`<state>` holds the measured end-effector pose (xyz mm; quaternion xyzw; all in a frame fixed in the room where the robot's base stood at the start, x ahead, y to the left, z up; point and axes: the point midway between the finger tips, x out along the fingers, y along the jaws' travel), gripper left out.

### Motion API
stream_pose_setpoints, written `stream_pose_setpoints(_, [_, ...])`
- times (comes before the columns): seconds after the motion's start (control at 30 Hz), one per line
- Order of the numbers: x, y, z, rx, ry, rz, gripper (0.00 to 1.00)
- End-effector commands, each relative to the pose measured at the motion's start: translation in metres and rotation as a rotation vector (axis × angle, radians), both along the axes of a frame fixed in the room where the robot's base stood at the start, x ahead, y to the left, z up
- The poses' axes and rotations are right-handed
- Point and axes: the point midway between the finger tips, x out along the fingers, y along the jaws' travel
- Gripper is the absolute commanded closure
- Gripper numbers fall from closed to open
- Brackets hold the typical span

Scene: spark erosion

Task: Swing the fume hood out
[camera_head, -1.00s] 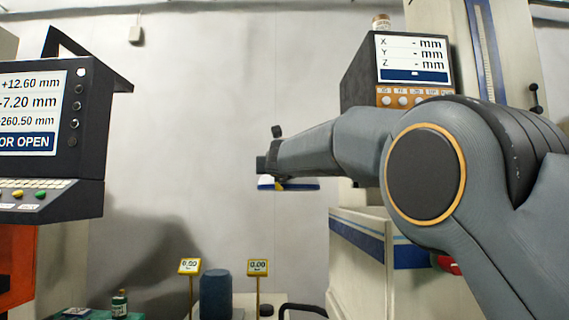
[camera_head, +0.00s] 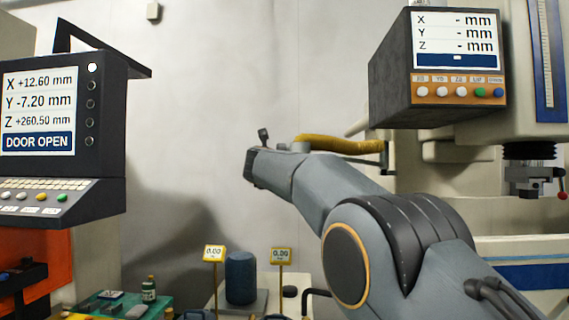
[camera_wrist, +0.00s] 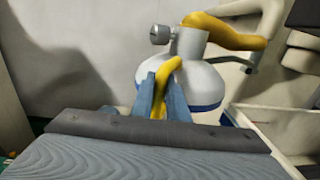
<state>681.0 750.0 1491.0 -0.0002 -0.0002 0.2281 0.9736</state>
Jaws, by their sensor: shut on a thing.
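The fume hood (camera_wrist: 205,83) is a pale dome with a blue rim, a grey knob on its neck and a yellow hose (camera_wrist: 240,38) leading right. A yellow handle (camera_wrist: 167,70) stands at its near side. In the wrist view the two blue-grey fingers of my gripper (camera_wrist: 163,100) are shut on the handle, one on each side. In the head view my arm's end hides the gripper and most of the hood; the yellow hose (camera_head: 340,144) shows just right of it.
A control panel reading "DOOR OPEN" (camera_head: 38,142) stands at the left. The machine's display box (camera_head: 455,60) and a machine head (camera_head: 525,170) are at the right. Two small yellow signs, a blue canister (camera_head: 240,278) and a green mat with a bottle are low in front.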

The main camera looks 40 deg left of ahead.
Motion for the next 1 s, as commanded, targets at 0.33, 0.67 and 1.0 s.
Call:
stream_pose_setpoints(0.33, [-0.002,0.002,0.003,0.002,-0.002,0.003,1.00])
stream_pose_setpoints(0.67, [0.000,0.000,0.000,0.000,-0.001,0.001,0.68])
stream_pose_setpoints(1.0, [-0.012,-0.005,-0.001,0.000,-0.001,0.002,0.68])
